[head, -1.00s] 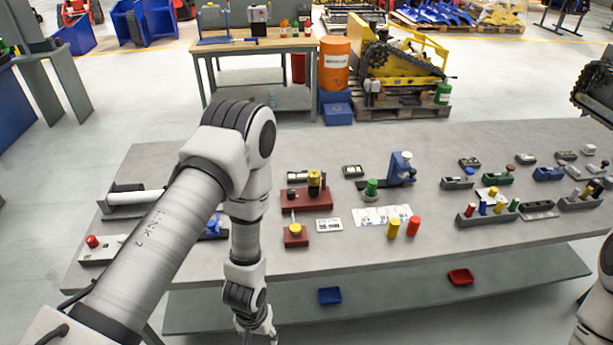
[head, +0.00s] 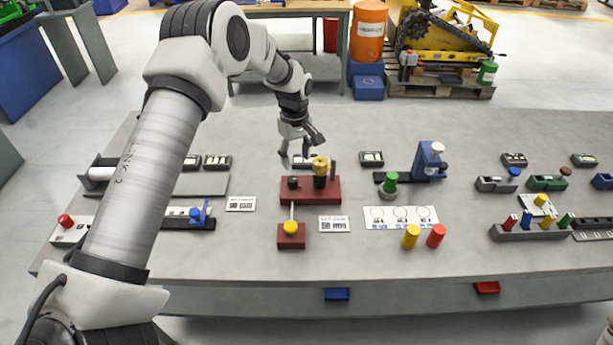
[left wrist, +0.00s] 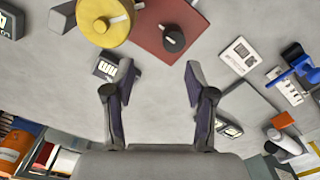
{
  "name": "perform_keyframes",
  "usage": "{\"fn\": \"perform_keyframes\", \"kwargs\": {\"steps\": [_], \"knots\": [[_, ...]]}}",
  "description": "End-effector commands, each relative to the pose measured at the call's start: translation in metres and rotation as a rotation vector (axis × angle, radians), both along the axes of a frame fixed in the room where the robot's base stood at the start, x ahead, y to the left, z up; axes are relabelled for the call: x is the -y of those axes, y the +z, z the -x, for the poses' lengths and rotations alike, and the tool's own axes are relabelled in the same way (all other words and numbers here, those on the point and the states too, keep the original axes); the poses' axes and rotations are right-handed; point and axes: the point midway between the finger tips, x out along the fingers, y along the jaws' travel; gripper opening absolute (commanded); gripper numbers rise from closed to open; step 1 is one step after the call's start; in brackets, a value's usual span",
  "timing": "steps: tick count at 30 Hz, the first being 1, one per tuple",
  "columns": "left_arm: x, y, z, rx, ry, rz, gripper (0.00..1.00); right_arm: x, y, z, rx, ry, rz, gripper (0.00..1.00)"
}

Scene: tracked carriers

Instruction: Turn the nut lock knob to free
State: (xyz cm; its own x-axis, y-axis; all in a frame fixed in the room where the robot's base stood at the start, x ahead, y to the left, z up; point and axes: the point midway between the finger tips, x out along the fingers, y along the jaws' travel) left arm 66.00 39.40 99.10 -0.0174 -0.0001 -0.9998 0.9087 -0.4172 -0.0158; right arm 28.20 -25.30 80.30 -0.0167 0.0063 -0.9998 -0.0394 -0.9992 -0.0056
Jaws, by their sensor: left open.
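A dark red fixture block (head: 310,197) stands on the grey table. It carries a small black knob (head: 293,183) on its left and a taller yellow-topped post (head: 320,167) beside it. I cannot tell from any label which one is the nut lock knob. In the left wrist view the black knob (left wrist: 174,38) has a pale pointer mark, and the large yellow disc (left wrist: 103,20) has a pale bar across it. My left gripper (head: 301,150) is open and empty, above the table just behind the block, pointing down. Its fingers (left wrist: 158,80) are apart from both knobs. My right gripper is out of view.
A smaller red block with a yellow knob and upright lever (head: 291,232) stands in front. A printed card (head: 334,224) lies to its right. A green knob (head: 389,184) and blue clamp (head: 429,160) stand right. A blue-handled device (head: 195,216) stands left.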

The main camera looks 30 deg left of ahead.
Motion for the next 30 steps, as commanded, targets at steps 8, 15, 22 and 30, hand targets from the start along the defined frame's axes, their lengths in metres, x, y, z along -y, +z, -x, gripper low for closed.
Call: {"fn": "perform_keyframes", "kwargs": {"steps": [8,15,22,30], "knots": [[0.000,-0.039,0.002,-0.006,-0.001,0.001,0.56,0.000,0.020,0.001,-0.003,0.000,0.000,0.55],[0.000,-0.072,0.002,-0.001,-0.001,0.001,0.56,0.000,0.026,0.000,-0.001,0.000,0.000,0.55],[0.000,-0.075,0.002,-0.001,-0.001,0.001,0.56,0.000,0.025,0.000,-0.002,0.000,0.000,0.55],[0.000,-0.075,0.003,-0.003,-0.002,0.001,0.00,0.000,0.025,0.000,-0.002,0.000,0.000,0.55]]}}
